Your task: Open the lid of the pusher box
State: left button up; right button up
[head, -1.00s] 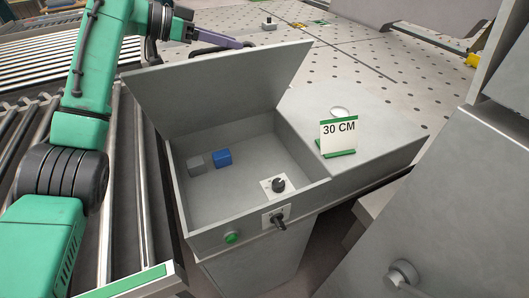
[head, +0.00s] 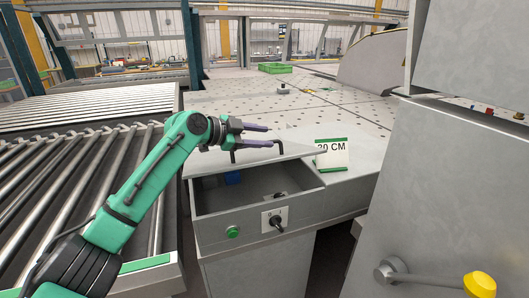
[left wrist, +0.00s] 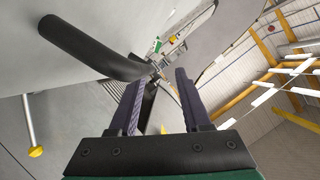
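The grey pusher box (head: 258,222) stands in the middle of the head view. Its lid (head: 300,149) is tilted up over it, with a gap at the front showing part of the inside. A black bent handle (head: 283,147) is on the lid's top; it also shows large in the left wrist view (left wrist: 95,52). My left gripper (head: 262,134) is above the lid at the handle, its purple fingers apart. In the left wrist view, a dark bar shows between the fingers (left wrist: 160,100), without clear contact on both sides. My right gripper is not in view.
A roller conveyor (head: 60,170) lies left, a perforated table (head: 290,105) behind. A grey cabinet (head: 440,190) is close on the right.

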pick_arm(q)
jog(key=shift+f, duration=0.1)
jog(key=shift+w+a, duration=0.1)
jog(key=shift+w, duration=0.05)
jog(key=shift+w+f, duration=0.1)
jog(key=shift+w, duration=0.05)
jog(key=shift+s+a+b, duration=0.35)
jog(key=shift+a, duration=0.3)
jog(key=shift+b+v, duration=0.95)
jog(key=shift+v, duration=6.5)
jog(key=shift+s+a, duration=0.1)
jog(key=shift+s, duration=0.1)
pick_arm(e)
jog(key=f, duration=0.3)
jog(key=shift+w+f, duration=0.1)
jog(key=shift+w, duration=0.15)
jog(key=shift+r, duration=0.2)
